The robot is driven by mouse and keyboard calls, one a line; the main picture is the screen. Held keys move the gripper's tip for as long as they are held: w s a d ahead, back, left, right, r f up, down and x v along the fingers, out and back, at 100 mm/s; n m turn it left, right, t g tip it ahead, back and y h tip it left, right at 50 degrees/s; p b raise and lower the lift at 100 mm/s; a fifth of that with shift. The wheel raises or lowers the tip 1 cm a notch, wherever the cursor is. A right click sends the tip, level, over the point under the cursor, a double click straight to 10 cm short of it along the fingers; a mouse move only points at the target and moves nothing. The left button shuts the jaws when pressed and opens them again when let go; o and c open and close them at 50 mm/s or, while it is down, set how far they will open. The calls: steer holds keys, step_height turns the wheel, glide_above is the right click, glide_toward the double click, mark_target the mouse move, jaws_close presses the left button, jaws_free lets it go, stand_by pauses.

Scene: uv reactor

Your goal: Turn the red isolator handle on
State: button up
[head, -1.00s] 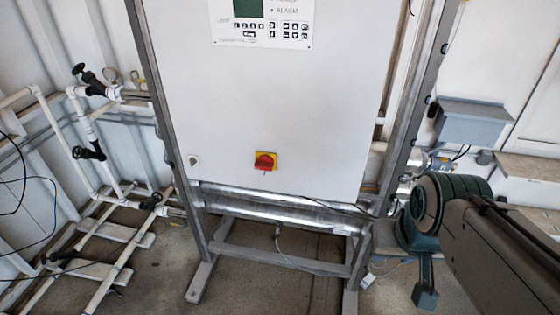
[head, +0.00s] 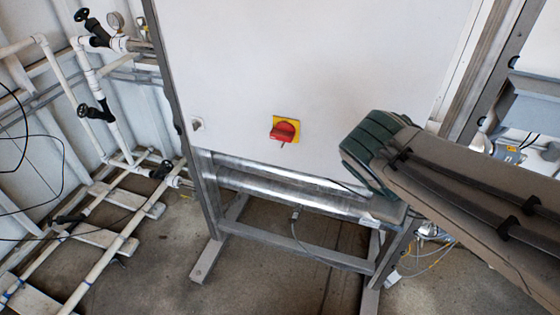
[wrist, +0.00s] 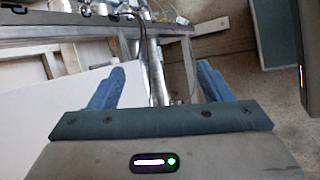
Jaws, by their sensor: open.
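The red isolator handle (head: 284,131) sits on a yellow plate (head: 298,123) low on the front of the white cabinet (head: 330,60) in the head view. I cannot clearly tell its turn position. My arm reaches in from the right in the head view, its green joint a little right of the handle; the fingers do not show there. In the wrist view my gripper (wrist: 161,68) has its two blue fingers wide apart with nothing held between them. The handle is not visible in the wrist view.
The cabinet hangs on a metal frame (head: 205,200) with shiny tubes (head: 290,190) beneath it. A small knob (head: 197,124) is on the panel's lower left. White pipes with black valves (head: 95,110) stand at the left. Open floor lies in front.

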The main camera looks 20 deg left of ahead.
steer(key=w+a+f+n+t+h+b, duration=0.1)
steer(key=w+a+f+n+t+b, duration=0.2)
steer(key=a+n+b, duration=0.25)
steer(key=n+t+y+b, duration=0.5)
steer(key=n+t+b, duration=0.6)
steer(key=n, duration=0.4)
glide_toward(280, 137)
steer(key=shift+g, duration=0.5)
steer(key=w+b, duration=0.1)
steer(key=w, duration=0.2)
steer(key=w+b, duration=0.1)
steer(key=w, duration=0.2)
steer(key=w+b, duration=0.1)
steer(key=w, duration=0.1)
steer(key=shift+w+d+r, duration=0.15)
steer(key=shift+w+r, duration=0.25)
steer(key=c, duration=1)
